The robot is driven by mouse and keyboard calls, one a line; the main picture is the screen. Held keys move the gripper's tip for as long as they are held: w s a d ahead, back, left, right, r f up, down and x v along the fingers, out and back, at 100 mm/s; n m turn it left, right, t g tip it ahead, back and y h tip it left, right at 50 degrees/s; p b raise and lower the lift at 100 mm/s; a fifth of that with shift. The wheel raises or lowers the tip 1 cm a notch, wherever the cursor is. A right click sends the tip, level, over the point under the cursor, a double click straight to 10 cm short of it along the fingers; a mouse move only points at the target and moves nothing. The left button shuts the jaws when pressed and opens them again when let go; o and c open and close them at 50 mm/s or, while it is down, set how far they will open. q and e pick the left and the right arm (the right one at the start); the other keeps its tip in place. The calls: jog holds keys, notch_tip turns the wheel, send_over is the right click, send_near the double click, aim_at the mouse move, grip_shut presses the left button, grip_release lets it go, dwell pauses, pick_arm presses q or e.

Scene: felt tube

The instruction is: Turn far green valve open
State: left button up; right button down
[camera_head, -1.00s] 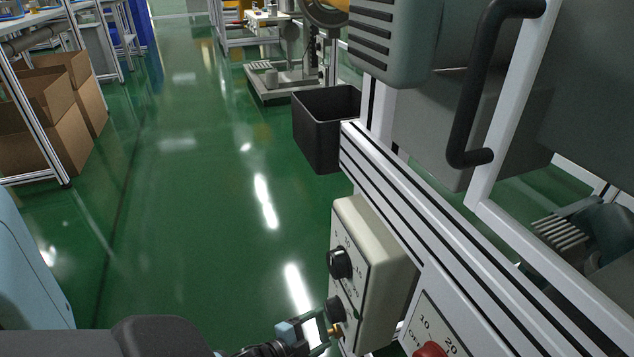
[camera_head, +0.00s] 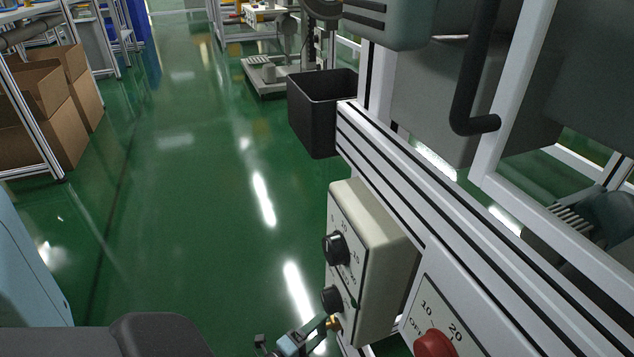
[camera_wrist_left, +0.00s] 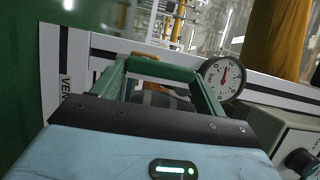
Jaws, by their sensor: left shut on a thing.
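My left gripper (camera_head: 312,332) is low in the head view, partly cut off by the bottom edge, beside a brass fitting (camera_head: 334,323) under the control box. In the left wrist view its green fingers (camera_wrist_left: 165,80) stand out past the dark gripper body. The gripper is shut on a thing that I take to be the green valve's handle. The handle is hard to tell from the green fingers, and how far it is turned does not show. A brass part and a dark part show between the fingers. My right gripper is not in view.
The control box (camera_head: 385,270) with two black knobs is just above the gripper. A red knob (camera_head: 435,343) is at right, and a white-faced gauge (camera_wrist_left: 224,78) stands right of the fingers. Green floor (camera_head: 190,230) is open at left.

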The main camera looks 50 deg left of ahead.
pick_arm(q)
jog(key=shift+d, duration=0.1)
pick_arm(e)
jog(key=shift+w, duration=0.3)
pick_arm(q)
jog(key=o, duration=1)
jog(key=shift+s, duration=0.1)
jog(key=shift+s, duration=0.3)
jog(key=shift+s+p, duration=1.3)
jog(key=shift+s, duration=2.2)
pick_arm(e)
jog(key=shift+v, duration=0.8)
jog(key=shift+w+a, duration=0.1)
